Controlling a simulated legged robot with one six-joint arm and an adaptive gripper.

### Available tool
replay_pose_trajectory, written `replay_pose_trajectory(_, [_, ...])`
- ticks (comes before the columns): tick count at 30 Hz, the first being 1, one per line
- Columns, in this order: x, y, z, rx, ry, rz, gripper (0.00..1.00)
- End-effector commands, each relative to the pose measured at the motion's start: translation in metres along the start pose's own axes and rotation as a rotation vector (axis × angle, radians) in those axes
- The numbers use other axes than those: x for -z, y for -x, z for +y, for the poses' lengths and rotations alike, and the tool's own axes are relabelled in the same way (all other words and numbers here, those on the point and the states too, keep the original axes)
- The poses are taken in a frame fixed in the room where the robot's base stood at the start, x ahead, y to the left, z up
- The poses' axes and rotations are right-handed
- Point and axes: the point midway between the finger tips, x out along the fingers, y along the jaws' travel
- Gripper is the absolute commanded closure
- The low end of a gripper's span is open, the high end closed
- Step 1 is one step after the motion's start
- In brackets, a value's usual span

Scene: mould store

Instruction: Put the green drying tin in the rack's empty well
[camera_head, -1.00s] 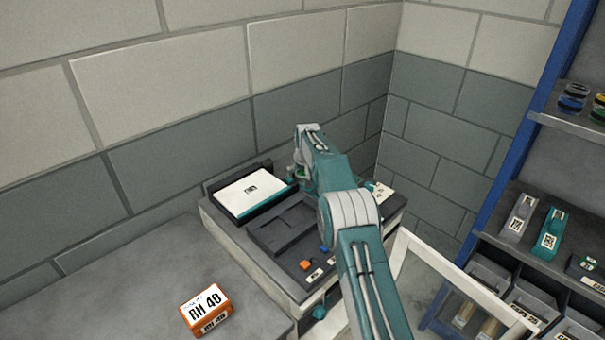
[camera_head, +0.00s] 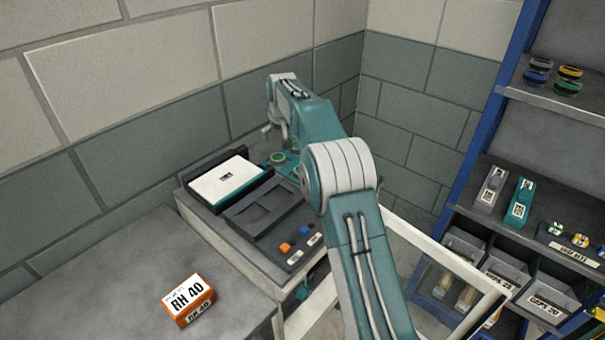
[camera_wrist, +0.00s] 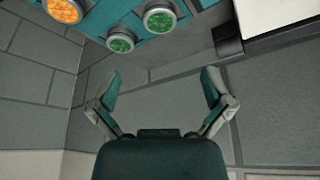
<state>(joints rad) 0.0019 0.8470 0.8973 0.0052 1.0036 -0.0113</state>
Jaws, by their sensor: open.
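In the wrist view, my gripper (camera_wrist: 162,80) is open, with nothing between its fingers. Beyond the fingertips, at the top edge, are two green-topped round tins (camera_wrist: 121,39) (camera_wrist: 160,17) and an orange-topped one (camera_wrist: 62,10) by a teal rack (camera_wrist: 103,17), which is cut off by the frame. In the head view, a green tin (camera_head: 278,157) shows behind the arm, right of a white-topped box, with a bit of teal beside it. My gripper (camera_head: 277,128) is above it, seen small. I cannot see the empty well; the arm hides part of the rack.
The white-topped box (camera_head: 229,182) and a dark recessed tray (camera_head: 255,222) with orange and blue blocks share the bench. An orange RH 40 box (camera_head: 188,300) sits front left. Blue shelving (camera_head: 470,150) with small tins and bins stands right; a pale-framed panel (camera_head: 440,240) is before it. Walls close the back.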

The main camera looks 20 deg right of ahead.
Motion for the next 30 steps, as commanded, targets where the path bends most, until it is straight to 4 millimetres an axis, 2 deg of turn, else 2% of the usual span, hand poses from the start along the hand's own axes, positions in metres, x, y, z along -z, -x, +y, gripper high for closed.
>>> replay_pose_trajectory(2, [-0.001,0.006,0.0,0.0,0.0,0.002,0.0])
replay_pose_trajectory(5, [-0.004,0.028,0.0,0.0,0.0,0.01,0.0])
replay_pose_trajectory(8, [-0.015,0.063,-0.001,-0.001,-0.001,0.017,0.0])
replay_pose_trajectory(14, [-0.051,0.129,-0.001,-0.001,-0.001,0.027,0.0])
replay_pose_trajectory(21, [-0.109,0.196,-0.002,-0.002,-0.003,0.043,0.0])
replay_pose_trajectory(26, [-0.156,0.232,-0.002,-0.002,-0.003,0.053,0.0])
replay_pose_trajectory(30, [-0.202,0.255,-0.003,-0.003,-0.004,0.061,0.0])
